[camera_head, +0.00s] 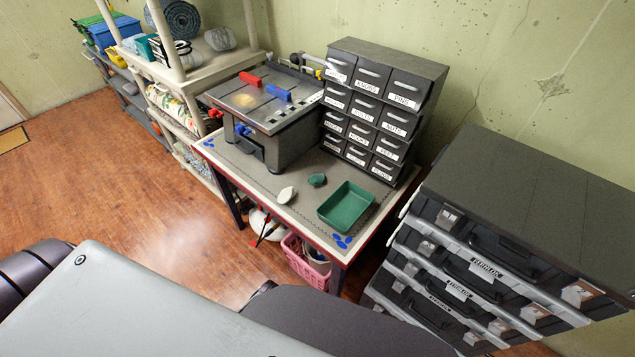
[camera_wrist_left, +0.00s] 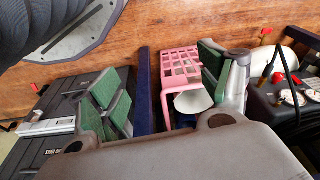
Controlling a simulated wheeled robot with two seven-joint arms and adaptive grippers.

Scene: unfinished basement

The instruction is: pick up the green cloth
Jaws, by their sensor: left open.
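A small dark green crumpled cloth (camera_head: 317,180) lies on the grey top of the workbench (camera_head: 262,172), between a small whitish object and a green tray. My left gripper (camera_wrist_left: 160,92) shows in the left wrist view, its two green-padded fingers spread wide apart with nothing held between them. The cloth is not seen in the left wrist view. My left gripper's fingers are not visible in the head view, and my right gripper is in neither view.
The whitish object (camera_head: 287,194) and the green tray (camera_head: 346,206) sit near the cloth. A machine (camera_head: 265,112) and labelled drawer cabinet (camera_head: 378,105) stand behind. A black case stack (camera_head: 500,240) is at right. A pink basket (camera_head: 306,262) is under the bench; floor at left is clear.

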